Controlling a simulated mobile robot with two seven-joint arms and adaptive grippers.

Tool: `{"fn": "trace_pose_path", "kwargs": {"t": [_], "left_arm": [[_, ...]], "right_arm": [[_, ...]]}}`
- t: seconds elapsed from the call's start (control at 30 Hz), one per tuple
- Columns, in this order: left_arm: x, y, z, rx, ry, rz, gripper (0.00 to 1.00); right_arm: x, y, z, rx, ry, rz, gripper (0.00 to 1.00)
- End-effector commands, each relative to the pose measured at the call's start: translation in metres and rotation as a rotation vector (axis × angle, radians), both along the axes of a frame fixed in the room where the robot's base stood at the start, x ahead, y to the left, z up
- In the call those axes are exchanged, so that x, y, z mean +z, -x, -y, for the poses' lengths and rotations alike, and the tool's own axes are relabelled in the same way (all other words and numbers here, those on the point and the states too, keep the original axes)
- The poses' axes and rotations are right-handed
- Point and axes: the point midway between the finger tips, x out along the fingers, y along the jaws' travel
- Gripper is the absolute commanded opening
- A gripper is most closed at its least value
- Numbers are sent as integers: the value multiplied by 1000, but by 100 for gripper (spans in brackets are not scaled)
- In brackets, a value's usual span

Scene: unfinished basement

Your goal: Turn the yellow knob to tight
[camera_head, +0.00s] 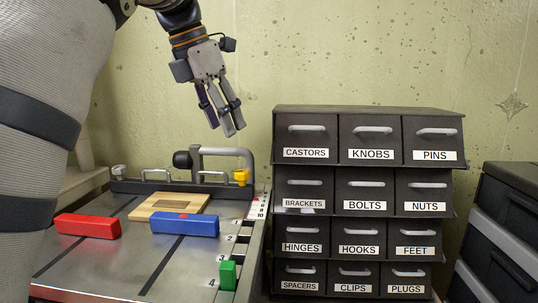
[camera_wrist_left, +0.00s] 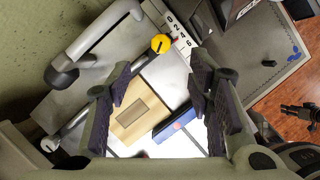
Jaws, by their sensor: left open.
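The yellow knob (camera_head: 241,177) sits at the right end of the grey bar along the back of a metal work table. In the left wrist view the round yellow knob (camera_wrist_left: 161,43) shows a small dark mark on its face. My left gripper (camera_head: 225,126) hangs above and a little left of the knob in the head view, pointing down, apart from it. In its wrist view the two dark padded fingers (camera_wrist_left: 163,88) are spread with nothing between them touching; the knob lies beyond the tips. My right gripper is not seen.
A grey handle bar (camera_head: 226,152) arches behind the knob. A wooden block (camera_head: 143,210), red block (camera_head: 87,225), blue block (camera_head: 184,224) and green block (camera_head: 228,275) lie on the table (camera_head: 120,275). A labelled drawer cabinet (camera_head: 368,113) stands to the right.

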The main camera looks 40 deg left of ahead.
Motion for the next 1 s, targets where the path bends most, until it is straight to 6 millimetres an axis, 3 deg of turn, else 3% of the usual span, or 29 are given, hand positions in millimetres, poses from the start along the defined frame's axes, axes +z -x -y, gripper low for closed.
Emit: {"fn": "trace_pose_path", "kwargs": {"t": [0.17, 0.4, 0.6, 0.97, 1.0], "left_arm": [[-12, -4, 2, 5, 1, -2, 47], [-69, -25, 6, 5, 1, -5, 47], [-102, -39, 8, 4, 0, -1, 47], [-111, -44, 9, 4, -1, 1, 47], [-111, -44, 9, 4, -1, 1, 40]], "right_arm": [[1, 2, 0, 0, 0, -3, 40], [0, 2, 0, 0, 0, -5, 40], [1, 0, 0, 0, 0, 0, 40], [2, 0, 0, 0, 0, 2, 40], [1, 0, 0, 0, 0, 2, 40]]}}
